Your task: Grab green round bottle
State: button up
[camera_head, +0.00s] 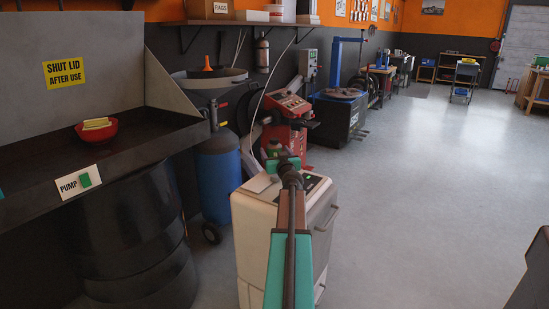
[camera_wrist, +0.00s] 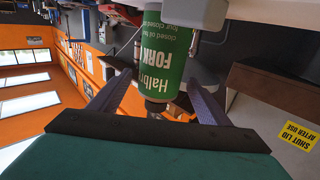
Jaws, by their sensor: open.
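The green round bottle (camera_wrist: 168,45) fills the upper middle of the wrist view, with white lettering on its green label and a dark cap end toward me. The two fingers of my gripper (camera_wrist: 161,78) are spread on either side of it, with the cap end between them. I cannot tell whether either finger touches it. In the head view my gripper (camera_head: 284,165) is over the top of a white cabinet (camera_head: 262,225). A small greenish bottle top (camera_head: 275,150) shows just behind it, its lower part hidden by my gripper.
A sink-like bench (camera_head: 110,150) with a red bowl (camera_head: 97,132) stands at the left over a black drum (camera_head: 130,235). A blue tank (camera_head: 218,175) and a red machine (camera_head: 290,125) stand behind the cabinet. Open floor (camera_head: 420,180) lies to the right.

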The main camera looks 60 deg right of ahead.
jog(key=shift+w+d, duration=0.25)
dwell(0.3)
jog(key=shift+p+x, duration=0.8)
jog(key=shift+x, duration=1.8)
jog(key=shift+r, duration=0.1)
jog(key=c, duration=1.4)
